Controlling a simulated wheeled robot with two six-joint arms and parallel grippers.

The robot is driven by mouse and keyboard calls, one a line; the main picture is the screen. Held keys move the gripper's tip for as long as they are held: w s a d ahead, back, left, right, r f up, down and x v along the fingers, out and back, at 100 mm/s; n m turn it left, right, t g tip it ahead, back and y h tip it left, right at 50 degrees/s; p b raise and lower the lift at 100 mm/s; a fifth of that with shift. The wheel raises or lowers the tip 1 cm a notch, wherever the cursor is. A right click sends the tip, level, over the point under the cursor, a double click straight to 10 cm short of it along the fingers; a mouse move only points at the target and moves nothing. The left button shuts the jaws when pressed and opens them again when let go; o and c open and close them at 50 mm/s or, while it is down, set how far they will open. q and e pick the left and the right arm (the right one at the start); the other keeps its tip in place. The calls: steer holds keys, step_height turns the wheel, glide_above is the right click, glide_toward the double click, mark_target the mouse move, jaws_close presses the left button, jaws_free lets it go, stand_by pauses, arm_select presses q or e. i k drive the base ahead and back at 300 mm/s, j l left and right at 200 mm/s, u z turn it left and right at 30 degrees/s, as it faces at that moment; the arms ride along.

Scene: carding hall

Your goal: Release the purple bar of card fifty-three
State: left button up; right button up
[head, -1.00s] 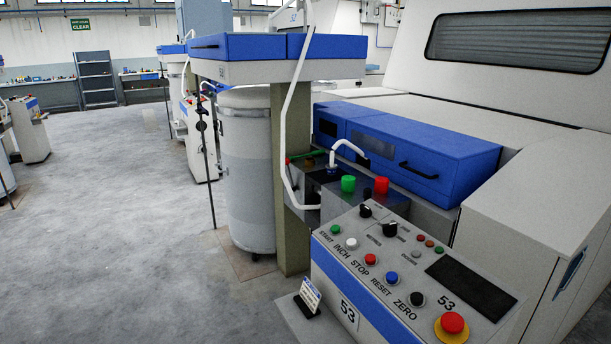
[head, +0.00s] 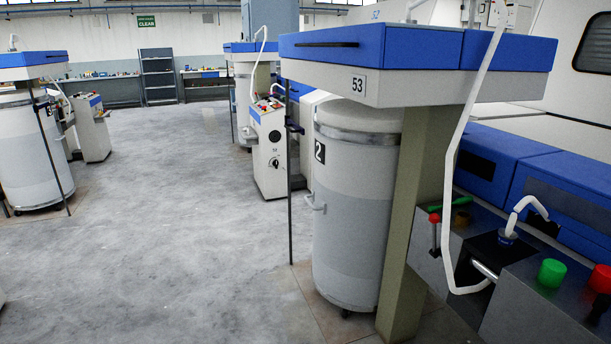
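Card 53 stands at the right, marked by the number plate 53 (head: 359,85) under the blue-topped coiler head (head: 420,48). I make out no purple bar in this view. A thin dark upright rod (head: 290,190) with a black fitting stands just left of the tall grey can (head: 350,215). A white sliver (head: 455,180) runs down from the coiler head. Neither of my grippers is in view.
Open concrete floor (head: 170,230) lies left of card 53. A beige post (head: 415,220) stands right of the can. Another can (head: 30,150) and a control stand (head: 93,130) are at the left. Benches and a shelf (head: 157,80) line the far wall.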

mark_target(288, 122)
steer(key=i+u, duration=0.25)
steer(key=i, duration=0.85)
steer(key=i+l, duration=0.25)
steer(key=i+j, duration=0.25)
steer(key=i, duration=0.25)
steer(key=i+j+z, duration=0.1)
steer(key=i+j, duration=0.2)
steer(key=i, duration=0.15)
steer(key=i+j, duration=0.3)
steer(key=i, duration=0.2)
steer(key=i+j, duration=0.3)
steer(key=i, duration=0.15)
steer(key=z, duration=0.05)
